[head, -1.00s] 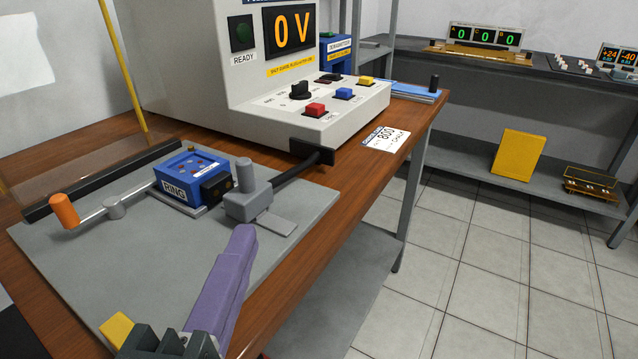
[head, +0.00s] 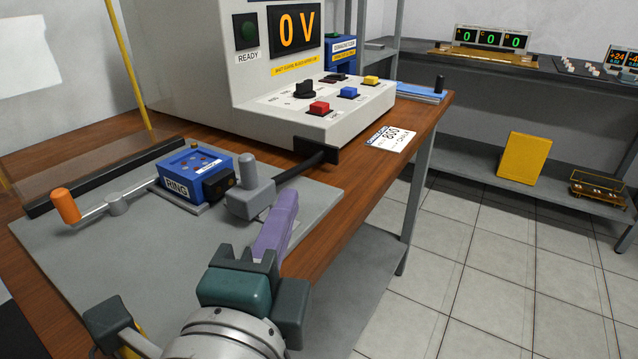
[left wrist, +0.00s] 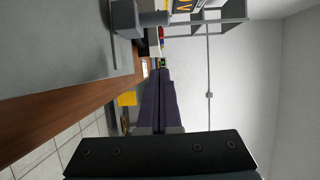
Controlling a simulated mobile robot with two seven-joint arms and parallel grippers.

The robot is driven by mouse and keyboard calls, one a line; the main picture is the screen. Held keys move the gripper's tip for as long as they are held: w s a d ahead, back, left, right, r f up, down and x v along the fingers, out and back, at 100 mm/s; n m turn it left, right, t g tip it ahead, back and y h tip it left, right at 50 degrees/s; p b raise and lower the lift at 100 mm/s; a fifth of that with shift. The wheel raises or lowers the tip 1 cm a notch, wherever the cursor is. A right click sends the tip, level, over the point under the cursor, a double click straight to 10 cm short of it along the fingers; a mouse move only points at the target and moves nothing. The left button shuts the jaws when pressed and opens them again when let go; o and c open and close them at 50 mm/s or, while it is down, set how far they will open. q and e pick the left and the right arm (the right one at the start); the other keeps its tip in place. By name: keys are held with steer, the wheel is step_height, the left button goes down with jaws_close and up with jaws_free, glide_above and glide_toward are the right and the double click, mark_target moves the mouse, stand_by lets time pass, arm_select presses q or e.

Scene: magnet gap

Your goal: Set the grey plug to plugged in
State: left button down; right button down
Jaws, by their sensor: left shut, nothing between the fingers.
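The grey plug (head: 249,200) is a block with an upright round post, on the grey board beside the blue RING box (head: 197,175). It faces the box's dark socket (head: 217,187); I cannot tell whether they touch. A black cable runs from its far side toward the machine. My left gripper (head: 284,205) has purple fingers, shut and empty, just right of the plug and nearer me. I cannot tell if they touch the plug. In the left wrist view the shut fingers (left wrist: 159,78) point away, with a grey block and post, likely the plug (left wrist: 126,20), at upper left. My right gripper is out of view.
The white machine (head: 285,125) reads 0 V, with knob and coloured buttons. An orange-handled lever (head: 65,205) lies left of the box. A clear panel and yellow pole stand at far left. The table's right edge is close to my gripper; open floor lies beyond.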

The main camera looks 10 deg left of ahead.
mark_target(237, 194)
arm_select(q)
steer(key=w, duration=0.3)
steer(key=shift+w+a+r, duration=0.1)
steer(key=shift+w+a, duration=0.1)
steer(key=shift+w, duration=0.1)
steer(key=shift+a+p, duration=0.3)
steer(key=shift+a, duration=0.95)
steer(key=shift+w+a, duration=0.15)
steer(key=shift+a, duration=0.45)
steer(key=a, duration=0.1)
steer(key=w+a+b, duration=0.1)
steer(key=shift+a+f, duration=0.2)
steer(key=shift+a, duration=0.2)
steer(key=shift+w+a+r, duration=0.1)
steer(key=shift+a, duration=0.2)
